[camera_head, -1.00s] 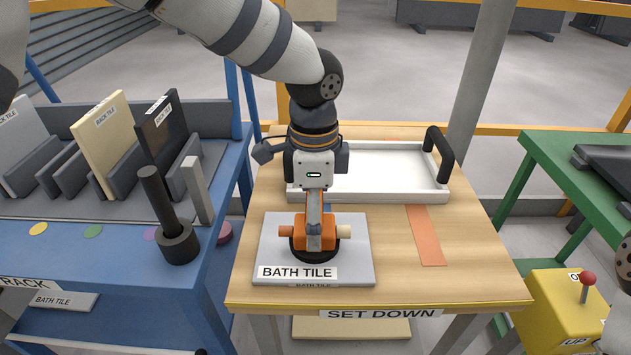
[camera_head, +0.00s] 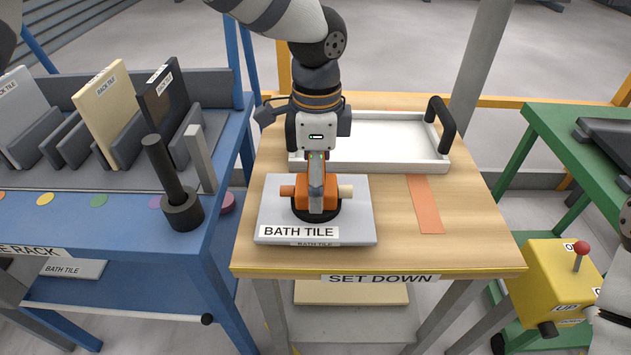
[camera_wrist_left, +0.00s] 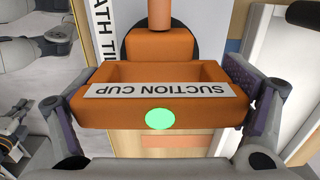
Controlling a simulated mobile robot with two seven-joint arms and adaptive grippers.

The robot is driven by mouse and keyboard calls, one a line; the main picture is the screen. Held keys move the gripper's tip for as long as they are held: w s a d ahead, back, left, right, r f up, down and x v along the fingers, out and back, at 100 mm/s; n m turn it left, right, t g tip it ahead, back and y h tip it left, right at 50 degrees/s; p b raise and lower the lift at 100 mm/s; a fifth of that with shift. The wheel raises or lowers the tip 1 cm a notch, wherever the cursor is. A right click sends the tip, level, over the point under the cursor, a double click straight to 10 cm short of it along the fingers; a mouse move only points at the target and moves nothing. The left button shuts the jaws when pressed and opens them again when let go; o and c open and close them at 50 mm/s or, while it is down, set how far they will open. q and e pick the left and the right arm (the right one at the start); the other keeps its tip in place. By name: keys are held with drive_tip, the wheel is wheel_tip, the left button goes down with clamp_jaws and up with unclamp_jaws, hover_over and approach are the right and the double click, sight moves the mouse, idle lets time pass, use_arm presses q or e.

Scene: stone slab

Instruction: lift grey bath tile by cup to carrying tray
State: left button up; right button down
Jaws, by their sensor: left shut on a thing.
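The grey bath tile (camera_head: 355,222), labelled BATH TILE, is level over the near left part of the set-down table (camera_head: 470,245). The orange suction cup (camera_head: 301,199) sits on its upper face with a black pad. My left gripper (camera_head: 316,190) is shut on the cup's handle from above. In the left wrist view the fingers flank the orange handle (camera_wrist_left: 95,113), marked SUCTION CUP, with a green spot (camera_wrist_left: 160,118). The white carrying tray (camera_head: 385,163) with black handles lies behind the tile. The left arm hides its left part. My right gripper is out of view.
A blue rack (camera_head: 60,225) with several upright tiles stands left, a dark post (camera_head: 180,215) at its near corner. An orange strip (camera_head: 426,205) marks the table right of the tile. A yellow control box (camera_head: 555,285) stands at lower right.

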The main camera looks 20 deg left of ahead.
use_arm(q)
drive_tip(key=shift+r+p, duration=0.75)
drive_tip(key=shift+r, duration=4.7)
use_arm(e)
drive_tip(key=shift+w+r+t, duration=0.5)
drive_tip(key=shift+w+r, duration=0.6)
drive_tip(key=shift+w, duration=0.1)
